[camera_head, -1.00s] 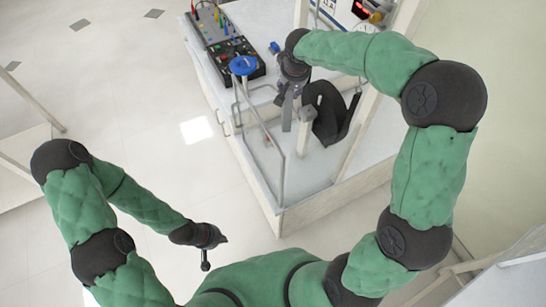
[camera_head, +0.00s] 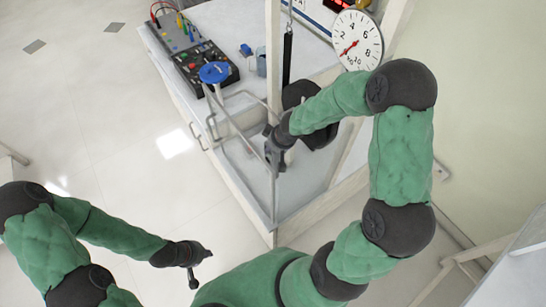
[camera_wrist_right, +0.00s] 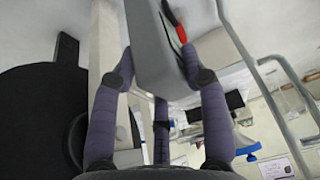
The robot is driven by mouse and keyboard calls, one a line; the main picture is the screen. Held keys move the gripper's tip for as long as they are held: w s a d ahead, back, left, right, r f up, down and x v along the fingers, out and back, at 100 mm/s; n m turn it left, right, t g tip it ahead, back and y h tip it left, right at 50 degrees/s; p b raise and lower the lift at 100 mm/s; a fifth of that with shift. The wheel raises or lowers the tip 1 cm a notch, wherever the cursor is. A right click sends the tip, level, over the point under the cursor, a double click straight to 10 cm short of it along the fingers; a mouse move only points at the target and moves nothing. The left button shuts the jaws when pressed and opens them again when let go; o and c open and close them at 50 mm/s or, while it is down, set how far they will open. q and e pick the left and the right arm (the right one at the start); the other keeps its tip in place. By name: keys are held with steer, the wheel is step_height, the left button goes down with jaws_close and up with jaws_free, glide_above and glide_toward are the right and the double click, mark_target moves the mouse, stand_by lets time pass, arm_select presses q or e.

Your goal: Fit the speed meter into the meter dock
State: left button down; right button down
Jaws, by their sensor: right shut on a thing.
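My right gripper (camera_head: 273,157) is at the near part of the white bench, over its framed bay. In the right wrist view its fingers (camera_wrist_right: 160,85) are closed around a grey, long block-like thing (camera_wrist_right: 158,45); I cannot tell whether this is the speed meter. In the head view the thing is mostly hidden at the gripper. My left gripper (camera_head: 193,277) hangs low at the left, away from the bench, with no object visible in it; its fingers are too small to read. I cannot make out the meter dock with certainty.
A black curved piece (camera_head: 318,135) is just right of my right gripper. Metal rails (camera_head: 240,135) and a post stand around the bay. A blue-topped stand (camera_head: 214,72), a control box (camera_head: 203,66) and a white round dial (camera_head: 358,40) are further back. Open floor lies left.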

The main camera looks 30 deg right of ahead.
mark_target(272, 161)
steer(key=shift+f+b, duration=1.15)
steer(key=shift+f, duration=0.8)
steer(key=shift+f, duration=0.2)
steer(key=c, duration=0.7)
jaws_free()
steer(key=shift+o, duration=0.2)
steer(key=shift+r, duration=0.15)
